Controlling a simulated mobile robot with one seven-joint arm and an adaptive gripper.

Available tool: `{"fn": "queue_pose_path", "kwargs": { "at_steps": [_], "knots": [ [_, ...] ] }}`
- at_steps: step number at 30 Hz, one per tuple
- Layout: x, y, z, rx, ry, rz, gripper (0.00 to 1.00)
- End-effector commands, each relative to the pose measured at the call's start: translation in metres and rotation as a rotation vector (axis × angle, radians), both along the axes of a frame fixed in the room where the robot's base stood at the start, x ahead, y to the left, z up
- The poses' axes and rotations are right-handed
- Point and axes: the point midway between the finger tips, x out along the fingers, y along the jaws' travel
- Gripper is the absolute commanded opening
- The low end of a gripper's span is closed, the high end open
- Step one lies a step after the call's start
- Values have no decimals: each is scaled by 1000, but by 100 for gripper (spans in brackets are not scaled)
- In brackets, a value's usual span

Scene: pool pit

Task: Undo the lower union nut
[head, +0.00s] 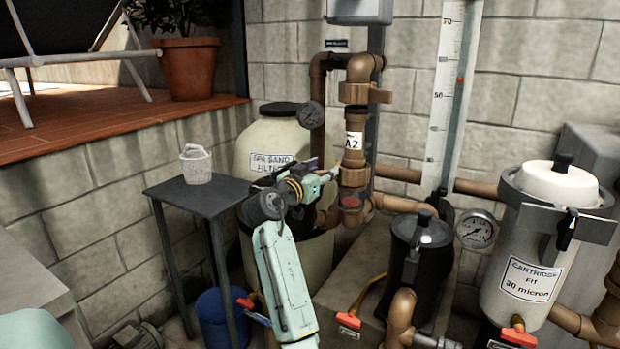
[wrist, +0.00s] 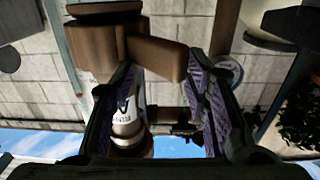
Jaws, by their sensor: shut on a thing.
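The lower union nut (head: 353,179) is a brown fitting on the upright pipe, below the section with the white A2 label (head: 353,140). In the wrist view, which looks upside down, the brown nut (wrist: 92,48) has a block-like lug (wrist: 157,57) reaching between my fingers. My gripper (head: 328,177) comes in from the left of the nut. In the wrist view my gripper (wrist: 162,68) has its two ribbed pads on either side of the lug and is shut on it. The nut's far side is hidden. The upper union nut (head: 365,94) sits higher on the same pipe.
A sand filter tank (head: 262,140) stands close behind my arm. A dark pump pot (head: 420,250) and a cartridge filter (head: 530,260) stand to the right.

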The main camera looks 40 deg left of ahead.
Motion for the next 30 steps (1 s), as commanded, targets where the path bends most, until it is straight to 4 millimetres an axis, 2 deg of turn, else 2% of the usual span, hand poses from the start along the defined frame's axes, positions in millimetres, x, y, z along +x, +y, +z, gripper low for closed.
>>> {"fn": "queue_pose_path", "kwargs": {
  "at_steps": [1,9,15,21,30],
  "knots": [
    [-14,5,0,0,-4,16,32],
    [-70,-11,0,1,0,10,32],
    [-101,-19,0,1,2,4,32],
    [-112,-23,0,-1,3,2,32],
    [-112,-23,0,-2,4,1,32]
  ]
}}
